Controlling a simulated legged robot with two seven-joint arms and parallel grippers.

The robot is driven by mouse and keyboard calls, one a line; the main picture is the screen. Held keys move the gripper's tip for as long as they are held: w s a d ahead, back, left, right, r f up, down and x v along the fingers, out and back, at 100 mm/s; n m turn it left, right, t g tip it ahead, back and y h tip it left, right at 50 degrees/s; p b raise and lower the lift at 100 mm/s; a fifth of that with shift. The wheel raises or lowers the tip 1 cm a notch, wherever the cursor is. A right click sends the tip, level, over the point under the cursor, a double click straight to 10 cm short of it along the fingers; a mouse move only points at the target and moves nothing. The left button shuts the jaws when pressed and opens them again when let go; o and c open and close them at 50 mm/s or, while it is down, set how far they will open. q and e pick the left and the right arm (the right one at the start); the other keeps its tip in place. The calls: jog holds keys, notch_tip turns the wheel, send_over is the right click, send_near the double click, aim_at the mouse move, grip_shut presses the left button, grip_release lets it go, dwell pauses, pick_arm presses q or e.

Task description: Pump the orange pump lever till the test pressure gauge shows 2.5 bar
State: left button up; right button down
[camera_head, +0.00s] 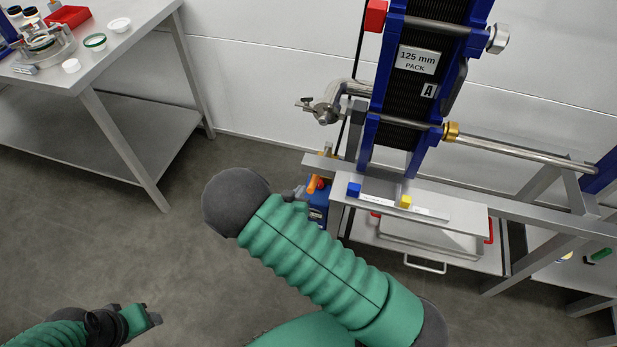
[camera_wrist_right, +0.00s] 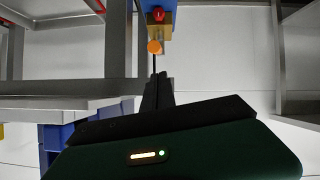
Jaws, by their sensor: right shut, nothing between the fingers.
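The orange pump lever (camera_head: 312,187) shows just beyond my right gripper, on a small blue pump (camera_head: 316,213) under the steel frame. In the right wrist view its round orange end (camera_wrist_right: 154,46) lies straight ahead of the fingertips, with a red knob (camera_wrist_right: 158,14) beyond it. My right gripper (camera_head: 297,193) is shut and empty; its fingers (camera_wrist_right: 155,80) appear close to the lever, but I cannot tell whether they touch. My left gripper (camera_head: 150,318) is low at the left, far from the pump, its jaws unclear. I cannot make out the test pressure gauge.
A blue-framed plate pack (camera_head: 417,60) stands above a steel shelf holding a blue block (camera_head: 354,190) and a yellow block (camera_head: 405,202). A steel table (camera_head: 105,50) with small containers is at upper left. The floor between is clear.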

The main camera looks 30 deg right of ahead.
aim_at(311, 183)
jog(key=b+x, duration=0.2)
jog(key=x, duration=0.7)
jog(key=shift+s+d+f, duration=0.15)
jog(key=shift+s+f, duration=0.05)
jog(key=shift+w+d+f, duration=0.25)
jog(key=shift+w+d, duration=0.05)
jog(key=shift+w, duration=0.1)
pick_arm(q)
jog(key=shift+d+f, duration=0.2)
jog(key=shift+f, duration=0.35)
jog(key=shift+d+f, duration=0.2)
jog(key=shift+f, duration=0.3)
pick_arm(e)
jog(key=shift+d, duration=0.15)
pick_arm(q)
jog(key=shift+d, duration=0.15)
pick_arm(e)
jog(key=shift+d+f, duration=0.1)
